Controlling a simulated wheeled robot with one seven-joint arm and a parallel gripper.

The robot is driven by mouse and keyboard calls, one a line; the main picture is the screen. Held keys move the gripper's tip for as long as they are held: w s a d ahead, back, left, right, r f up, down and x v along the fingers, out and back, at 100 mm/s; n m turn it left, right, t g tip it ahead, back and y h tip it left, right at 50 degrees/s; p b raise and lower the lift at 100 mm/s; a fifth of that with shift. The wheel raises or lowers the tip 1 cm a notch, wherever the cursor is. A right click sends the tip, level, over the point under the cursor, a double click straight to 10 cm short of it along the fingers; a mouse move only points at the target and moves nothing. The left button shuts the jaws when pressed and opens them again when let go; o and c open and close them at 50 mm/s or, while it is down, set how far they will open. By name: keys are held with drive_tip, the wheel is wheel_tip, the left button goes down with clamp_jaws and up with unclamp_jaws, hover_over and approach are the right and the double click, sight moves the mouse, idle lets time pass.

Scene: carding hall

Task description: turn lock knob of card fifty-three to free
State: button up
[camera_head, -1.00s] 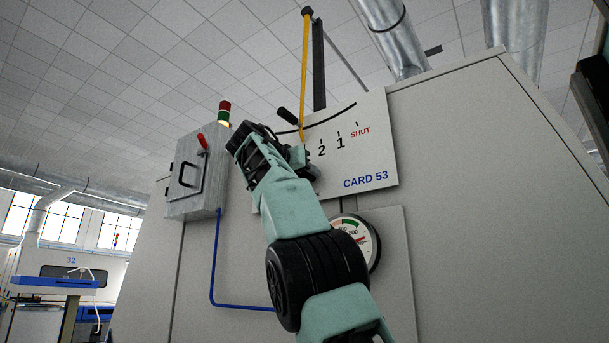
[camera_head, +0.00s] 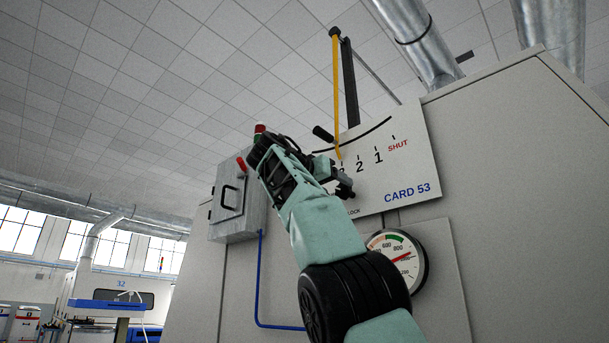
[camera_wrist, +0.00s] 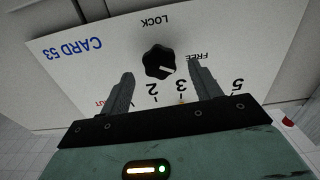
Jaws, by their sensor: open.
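The lock knob (camera_wrist: 159,62) is black and lobed, on the white CARD 53 plate (camera_wrist: 112,62), shown upside down in the wrist view. The LOCK label (camera_wrist: 155,21) and FREE label (camera_wrist: 195,56) stand around it. The knob's pale mark lies on its lower right, on the FREE label's side rather than toward LOCK. My gripper (camera_wrist: 161,72) is open, one finger on each side of the knob in the picture. I cannot tell whether they touch it. In the head view the plate (camera_head: 418,168) shows behind my arm, which partly covers the knob area.
A yellow lever (camera_head: 337,95) with a black handle (camera_head: 322,133) rises over the plate's scale. A grey box (camera_head: 239,212) with a red handle is to the left. A round gauge (camera_head: 402,262) sits below the plate. A blue pipe (camera_head: 259,290) runs down the machine.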

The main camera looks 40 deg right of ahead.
drive_tip(key=a, duration=1.2)
drive_tip(key=shift+s+p, duration=0.3)
drive_tip(key=shift+s, duration=0.15)
